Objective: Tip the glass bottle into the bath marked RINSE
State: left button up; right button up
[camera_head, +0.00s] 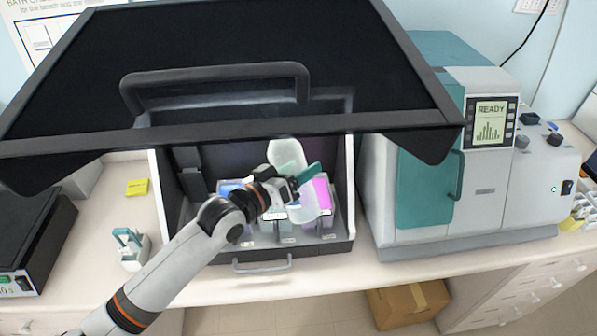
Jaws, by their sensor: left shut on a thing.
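My left gripper (297,184) is shut on a pale, translucent glass bottle (287,153) inside the open-fronted cabinet. The bottle leans, with its upper end to the left and its lower end to the right, above or in front of the baths. I cannot tell whether anything pours from it. A blue bath (229,188) is at the left and a pink bath (321,192) at the right. The middle of the row is largely hidden by my gripper and the bottle. The small labels on the front are unreadable, so I cannot tell which bath is RINSE. My right gripper is out of view.
The cabinet's dark sash (220,45) is raised over the work space. A grey machine (490,190) with a teal door and READY screen stands at right. A slide holder (131,248) and yellow notes (137,187) lie left. A cardboard box (408,305) is on the floor.

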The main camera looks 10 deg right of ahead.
pick_arm(q)
jog(key=shift+w+a+f+m+b, duration=0.25)
jog(key=shift+w+m+b, duration=0.2)
jog(key=shift+b, duration=0.3)
jog(key=w+a+m+t+b, duration=0.1)
jog(key=w+a+m+b, duration=0.2)
jog(key=w+m+b, duration=0.1)
jog(key=shift+w+f+h+b, duration=0.15)
jog(key=shift+w+h+b, duration=0.15)
jog(key=shift+w+b, duration=0.6)
